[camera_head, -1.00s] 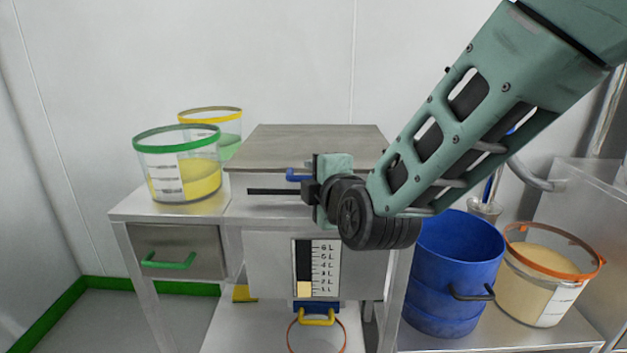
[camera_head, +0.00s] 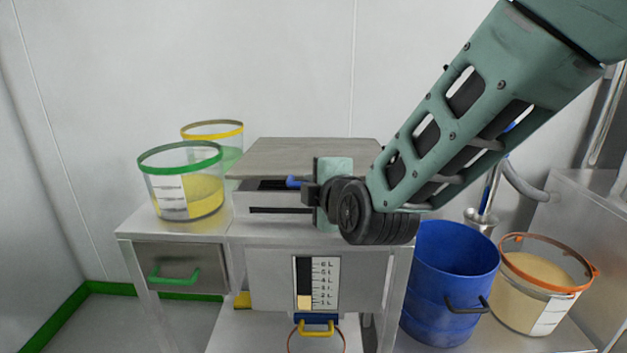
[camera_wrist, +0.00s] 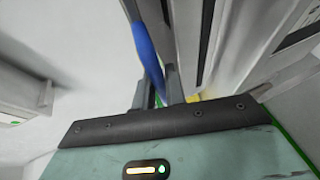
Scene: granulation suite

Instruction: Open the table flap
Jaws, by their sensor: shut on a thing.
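The table flap (camera_head: 305,156) is the grey-brown panel on top of the middle table unit. A dark gap shows under its front edge, so it looks slightly raised. A blue handle (camera_head: 293,182) sits at the flap's front edge. My gripper (camera_head: 308,191) is shut on this handle from the right; the wrist partly hides the flap's right front. In the wrist view, the blue handle (camera_wrist: 147,45) runs down between the two grey fingers of my gripper (camera_wrist: 160,84).
Clear buckets with green (camera_head: 180,158) and yellow (camera_head: 212,127) rims stand left of the flap. A blue bin (camera_head: 450,275) and an orange-rimmed bucket (camera_head: 545,285) stand at the right. A drawer with a green handle (camera_head: 174,277) is at the left. The wall behind is bare.

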